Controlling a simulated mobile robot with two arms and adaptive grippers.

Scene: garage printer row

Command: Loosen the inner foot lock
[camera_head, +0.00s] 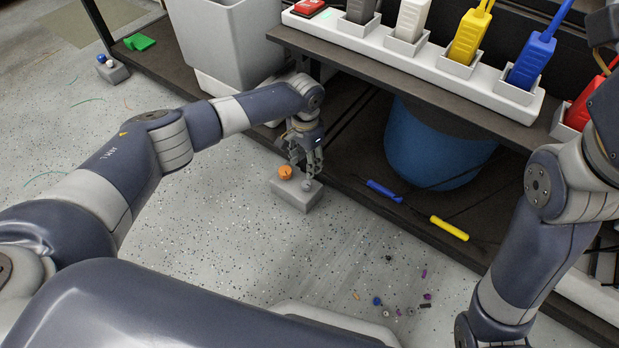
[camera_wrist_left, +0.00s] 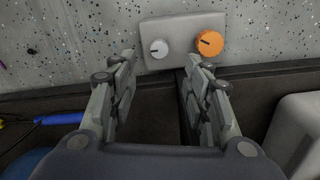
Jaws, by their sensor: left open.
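A foot lock, a light grey block (camera_head: 297,201), sits on the speckled floor at the shelf's front edge. It carries an orange knob (camera_head: 285,172) with a dark mark and a smaller pale grey knob (camera_head: 307,185). My left gripper (camera_head: 308,172) points down over the block's grey-knob end, open and empty. In the left wrist view the grey knob (camera_wrist_left: 159,48) shows between the gripper's (camera_wrist_left: 159,72) fingertips, apart from them, and the orange knob (camera_wrist_left: 209,43) lies to the right. A second small grey block (camera_head: 113,73) with blue and white knobs sits at the far left. My right gripper is not clearly seen.
Below are a blue bucket (camera_head: 435,145), a blue-handled tool (camera_head: 384,190) and a yellow-handled one (camera_head: 449,228). A grey bin (camera_head: 228,45) stands left. Small bits litter the floor in front.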

